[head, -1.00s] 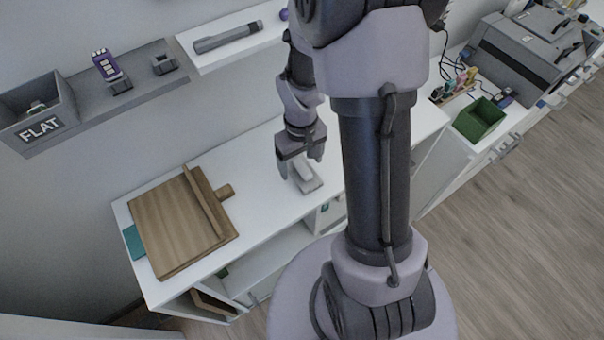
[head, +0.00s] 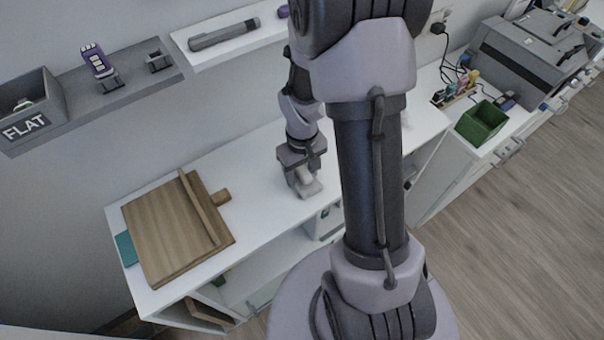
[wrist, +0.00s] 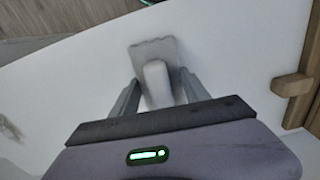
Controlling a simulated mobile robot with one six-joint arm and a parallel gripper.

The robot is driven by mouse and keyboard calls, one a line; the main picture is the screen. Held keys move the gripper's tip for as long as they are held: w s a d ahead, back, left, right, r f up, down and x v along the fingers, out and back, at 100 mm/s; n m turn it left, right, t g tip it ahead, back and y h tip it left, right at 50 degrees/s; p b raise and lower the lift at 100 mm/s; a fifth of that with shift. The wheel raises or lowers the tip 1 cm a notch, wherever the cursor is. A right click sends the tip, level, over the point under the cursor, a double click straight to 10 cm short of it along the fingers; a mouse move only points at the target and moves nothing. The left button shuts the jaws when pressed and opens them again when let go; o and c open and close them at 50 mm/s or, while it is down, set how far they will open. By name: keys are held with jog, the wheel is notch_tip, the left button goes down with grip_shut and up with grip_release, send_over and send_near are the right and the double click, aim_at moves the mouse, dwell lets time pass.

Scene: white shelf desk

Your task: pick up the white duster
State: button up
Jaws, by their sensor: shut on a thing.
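The white duster (head: 308,186) is a pale block with a raised grip, on the white desk top (head: 262,190) close to its front edge. My gripper (head: 303,172) is down over it in the head view and hides its back part. In the wrist view, the duster (wrist: 154,56) lies ahead with its wide flat end outward. My gripper (wrist: 157,90) has a finger on each side of the duster's raised grip and is shut on it. The duster appears to rest on the desk; I cannot see any gap below it.
A wooden board with a raised bar (head: 165,235) lies on the desk to the left. A wall shelf above holds a grey bin (head: 30,115) and a purple device (head: 96,62). A green box (head: 481,123) stands at the right. Desk between board and duster is clear.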

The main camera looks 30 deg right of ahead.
aim_at(302, 169)
jog(key=shift+r+p, duration=0.5)
jog(key=shift+r, duration=0.1)
notch_tip(302, 169, up, 3)
jog(key=shift+f+p, duration=0.1)
jog(key=shift+p, duration=1.05)
jog(key=s+a+b, duration=0.1)
jog(key=s+a, duration=0.1)
jog(key=a, duration=0.1)
jog(key=s+a+b, duration=0.2)
jog(key=s+a, duration=0.1)
jog(key=a, duration=0.1)
jog(key=s+a+b, duration=0.1)
jog(key=s+a, duration=0.2)
jog(key=a, duration=0.1)
jog(key=shift+a, duration=0.15)
jog(key=a+b, duration=0.1)
jog(key=b, duration=0.2)
jog(key=shift+s, duration=0.4)
jog(key=shift+s+a+r+b, duration=0.25)
jog(key=shift+s+r+b, duration=0.1)
jog(key=shift+b, duration=0.6)
jog(key=shift+s+r, duration=0.1)
jog(key=shift+r, duration=0.05)
jog(key=o, duration=0.8)
jog(key=c, duration=0.6)
